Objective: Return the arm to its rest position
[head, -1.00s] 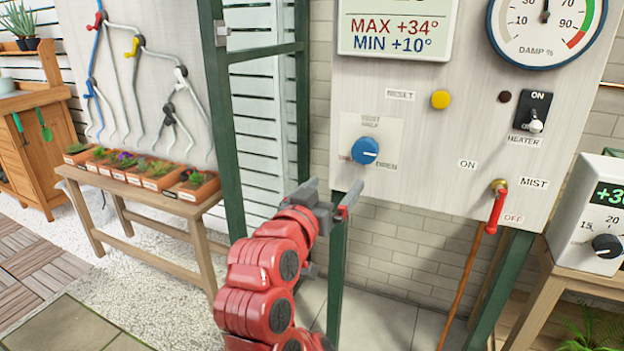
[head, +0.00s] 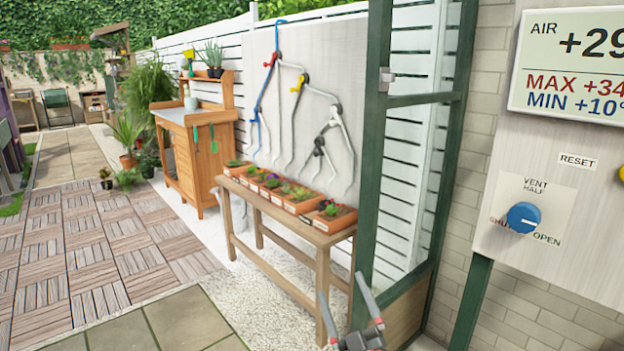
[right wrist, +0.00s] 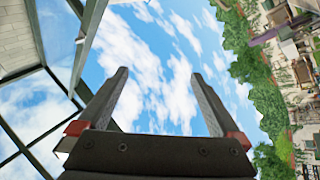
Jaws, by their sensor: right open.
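My right gripper (head: 349,300) shows at the bottom of the head view, in front of the green frame post and near the right end of the plant bench. Its two fingers point up and stand apart, with nothing between them. In the right wrist view the same gripper (right wrist: 160,95) is open and empty against sky and clouds. Most of my right arm is out of the head view. My left gripper is not in view.
A control panel (head: 590,215) with a blue vent knob (head: 523,218) is at the right. A green frame post (head: 374,150) stands left of it. A wooden bench (head: 290,238) carries several planters. The paved floor (head: 95,250) at the left is clear.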

